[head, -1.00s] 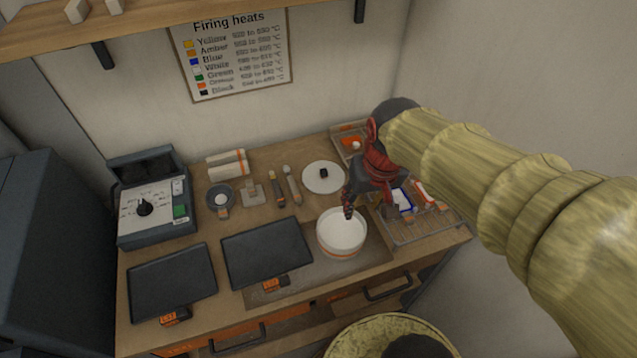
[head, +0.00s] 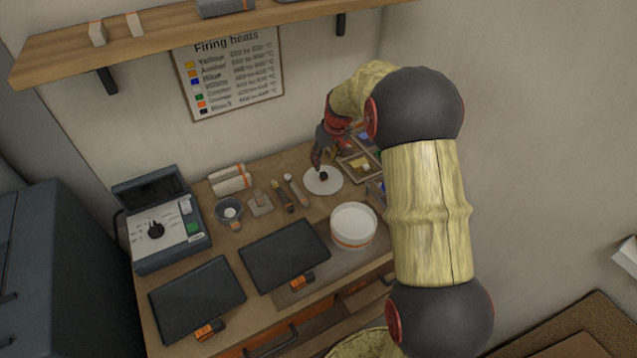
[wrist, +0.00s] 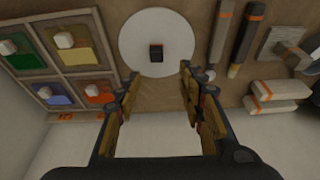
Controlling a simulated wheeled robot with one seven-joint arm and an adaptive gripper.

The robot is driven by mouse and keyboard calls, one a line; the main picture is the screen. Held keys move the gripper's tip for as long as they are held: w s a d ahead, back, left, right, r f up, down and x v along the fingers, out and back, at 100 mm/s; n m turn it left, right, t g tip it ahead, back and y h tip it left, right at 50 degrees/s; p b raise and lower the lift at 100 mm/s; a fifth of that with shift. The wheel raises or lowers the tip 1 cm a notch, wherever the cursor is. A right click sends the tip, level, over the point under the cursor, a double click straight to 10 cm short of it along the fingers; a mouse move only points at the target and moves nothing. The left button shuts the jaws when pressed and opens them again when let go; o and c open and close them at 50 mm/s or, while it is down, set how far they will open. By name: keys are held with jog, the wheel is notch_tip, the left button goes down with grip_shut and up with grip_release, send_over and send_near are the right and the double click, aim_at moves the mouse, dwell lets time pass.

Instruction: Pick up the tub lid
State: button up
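The tub lid (head: 324,186) is a white disc with a small black knob (wrist: 156,53). It lies flat on the bench top, and the lid also shows near the top of the wrist view (wrist: 140,30). My gripper (wrist: 160,82) is open and empty, its two fingers apart. In the wrist view the fingertips sit just below the lid's edge, with the knob lined up between them. In the head view my gripper (head: 317,163) is just above the lid, close to the knob. The white tub (head: 353,228) with an orange band stands uncovered to the front right of the lid.
A sectioned tray (wrist: 62,75) of coloured glass paints lies close on one side of the lid. Brush-like tools (head: 295,190) lie on the other side. The wall is close behind. Two dark panels (head: 285,255) cover the front of the bench.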

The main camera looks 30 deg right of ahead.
aim_at(324, 174)
jog(key=shift+x, duration=1.05)
jog(key=shift+f, duration=0.35)
jog(key=shift+d+f+b, duration=0.15)
jog(key=shift+f+b, duration=0.2)
jog(key=shift+f, duration=0.25)
jog(key=x, duration=0.2)
jog(key=b+x, duration=0.1)
jog(key=shift+s+d+f, duration=0.1)
jog(key=shift+s+f, duration=0.15)
jog(key=shift+f, duration=0.05)
jog(key=shift+w+f, duration=0.2)
jog(key=shift+f, duration=0.05)
jog(key=c, duration=0.3)
grip_shut()
